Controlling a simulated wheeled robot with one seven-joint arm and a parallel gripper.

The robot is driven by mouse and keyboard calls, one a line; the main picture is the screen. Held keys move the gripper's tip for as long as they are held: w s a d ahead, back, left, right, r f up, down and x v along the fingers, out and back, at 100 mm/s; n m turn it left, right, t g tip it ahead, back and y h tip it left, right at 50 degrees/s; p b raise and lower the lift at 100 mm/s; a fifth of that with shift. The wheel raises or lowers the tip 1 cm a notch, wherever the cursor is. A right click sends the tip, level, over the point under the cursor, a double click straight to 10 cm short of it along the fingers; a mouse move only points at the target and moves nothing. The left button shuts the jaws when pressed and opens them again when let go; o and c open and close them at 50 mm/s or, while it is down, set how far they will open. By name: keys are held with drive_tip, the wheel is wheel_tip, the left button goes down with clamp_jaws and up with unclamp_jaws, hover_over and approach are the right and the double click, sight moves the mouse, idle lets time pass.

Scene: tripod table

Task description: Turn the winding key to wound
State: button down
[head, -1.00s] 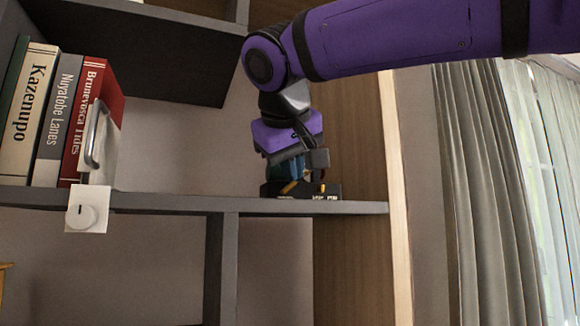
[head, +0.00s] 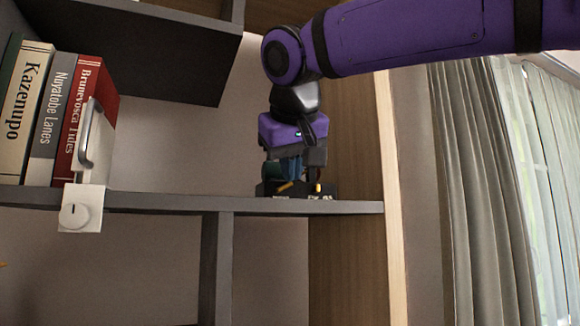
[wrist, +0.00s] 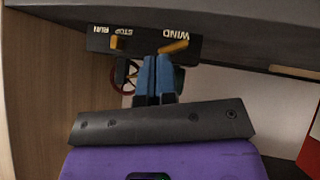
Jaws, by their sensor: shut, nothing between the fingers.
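A black panel (wrist: 100,40) shows at the top of the wrist view, with the words RUN, STOP and WIND upside down. An orange key (wrist: 173,47) sits at WIND, its bar slanted. A second orange lever (wrist: 117,43) sits between RUN and STOP. My gripper (wrist: 157,62) has its blue fingers together, empty, close to the key; I cannot tell whether they touch it. In the head view my gripper (head: 288,168) points down at the dark device (head: 268,189) on the shelf, partly hiding it.
The device stands on the grey shelf (head: 155,202) near its right end, beside a wooden side panel (head: 350,150). Books (head: 42,125) and a white bookend with a handle (head: 100,160) stand at the left. A white dial plate (head: 82,208) is on the shelf edge. A red ring (wrist: 117,82) lies behind the fingers.

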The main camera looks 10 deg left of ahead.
drive_tip(key=shift+w+d+f+m+g+y, duration=0.15)
drive_tip(key=shift+d+m+g+y, duration=0.1)
drive_tip(key=shift+m+g+y, duration=0.25)
idle(0.4)
drive_tip(key=shift+w+d, duration=0.1)
drive_tip(key=shift+d, duration=0.05)
idle(3.1)
idle(0.7)
